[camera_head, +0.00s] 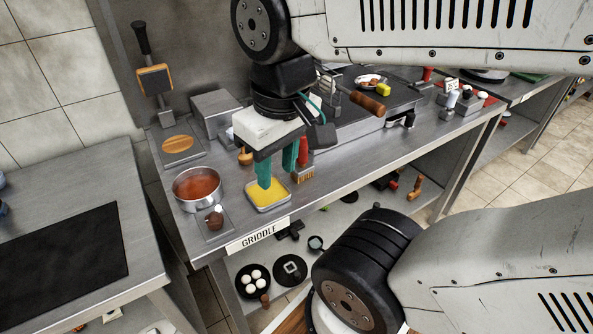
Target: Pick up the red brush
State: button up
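The red brush (303,152) is on the steel counter behind the GRIDDLE label, with its red handle toward the back and its tan bristles toward the front edge. I cannot tell whether it lies flat or stands tilted. My gripper (277,176) points down with two teal fingers spread apart and nothing seen between them. It is just left of the brush, above the back of a tray of yellow liquid (285,190). The right finger looks close to the brush handle; whether they touch is unclear.
A pot of red sauce (198,188) stands left of the tray. A lower shelf holds several pans and tools. Free counter lies right of the brush.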

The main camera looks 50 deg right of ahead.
aim_at(304, 169)
jog(key=k, duration=0.65)
jog(key=z, duration=1.05)
jog(key=i, duration=0.5)
jog(key=u, duration=0.05)
